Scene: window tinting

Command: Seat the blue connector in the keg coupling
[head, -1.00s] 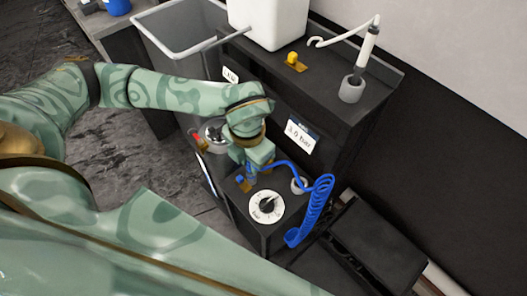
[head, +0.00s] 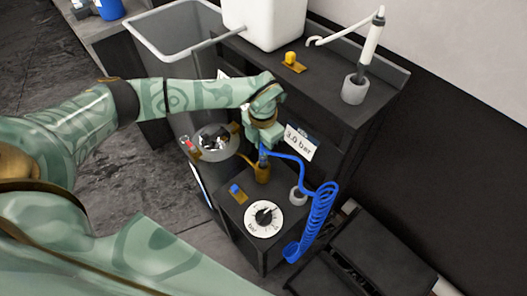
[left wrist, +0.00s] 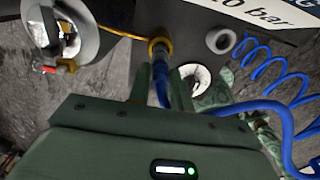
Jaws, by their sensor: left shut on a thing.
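My left gripper (head: 262,148) is shut on the blue connector (left wrist: 160,88), whose blue hose (head: 292,160) runs off to the right. The brass-coloured keg coupling (head: 262,172) stands just below the gripper in the head view. In the left wrist view, the coupling (left wrist: 158,47) lies straight beyond the connector's end, between the lines of the two fingers. The connector and coupling look in line and very close or touching; I cannot tell whether the connector is inside it. A yellow hose (left wrist: 120,34) leads from the coupling towards the keg (head: 215,143). My right gripper is not in view.
A round dial (head: 264,218) and a small blue-topped part (head: 236,191) sit on the low black cabinet below. The coiled blue hose (head: 320,208) hangs at its right. A "3.0 bar" sign (head: 300,143) is close to the gripper. A grey bin (head: 165,45) stands behind.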

